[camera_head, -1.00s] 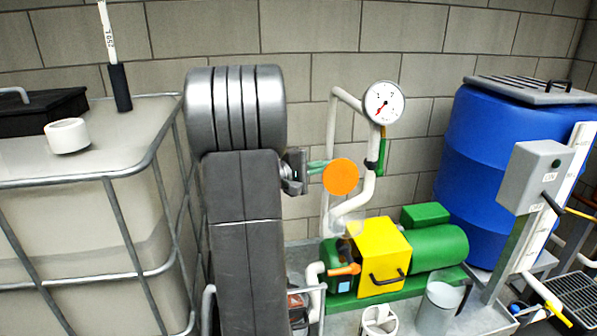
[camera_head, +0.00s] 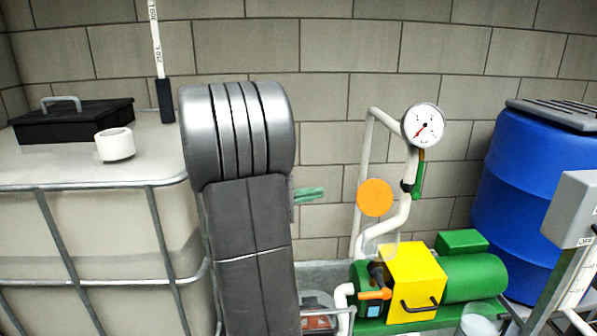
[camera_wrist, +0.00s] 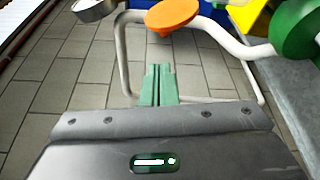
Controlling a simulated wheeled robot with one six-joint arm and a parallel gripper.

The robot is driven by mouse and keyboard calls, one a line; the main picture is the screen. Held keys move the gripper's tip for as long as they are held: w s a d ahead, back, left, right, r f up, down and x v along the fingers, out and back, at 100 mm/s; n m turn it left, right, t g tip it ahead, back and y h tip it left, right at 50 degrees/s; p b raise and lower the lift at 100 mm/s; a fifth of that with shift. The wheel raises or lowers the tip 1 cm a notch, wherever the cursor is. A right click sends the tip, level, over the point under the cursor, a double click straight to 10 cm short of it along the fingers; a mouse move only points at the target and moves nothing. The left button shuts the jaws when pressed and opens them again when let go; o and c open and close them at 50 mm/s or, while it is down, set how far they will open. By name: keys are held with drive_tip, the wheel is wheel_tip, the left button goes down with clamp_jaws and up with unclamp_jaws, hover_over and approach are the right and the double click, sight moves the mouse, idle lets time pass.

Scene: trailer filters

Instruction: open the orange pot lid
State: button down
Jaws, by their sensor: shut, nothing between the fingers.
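The orange pot lid (camera_head: 375,198) is a round disc facing the camera in the head view, in front of the white pipework and above the yellow pump cover. It also shows at the top of the wrist view (camera_wrist: 172,14), tilted, with a short stem below it. How it is attached is hidden. My gripper's green fingers (camera_head: 308,195) stick out to the right from behind my arm, left of the disc with a clear gap. In the wrist view the fingers (camera_wrist: 159,82) are together and empty, pointing toward the disc without touching it.
A caged tank (camera_head: 100,187) with a white cap (camera_head: 115,144) and black box (camera_head: 75,122) stands left. A gauge (camera_head: 423,125), the yellow cover (camera_head: 414,275), a green motor (camera_head: 474,277) and a blue barrel (camera_head: 515,205) are right. White pipes surround the disc.

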sight(372, 197)
drive_tip(key=x, duration=1.1)
idle(0.3)
drive_tip(key=shift+d, duration=0.1)
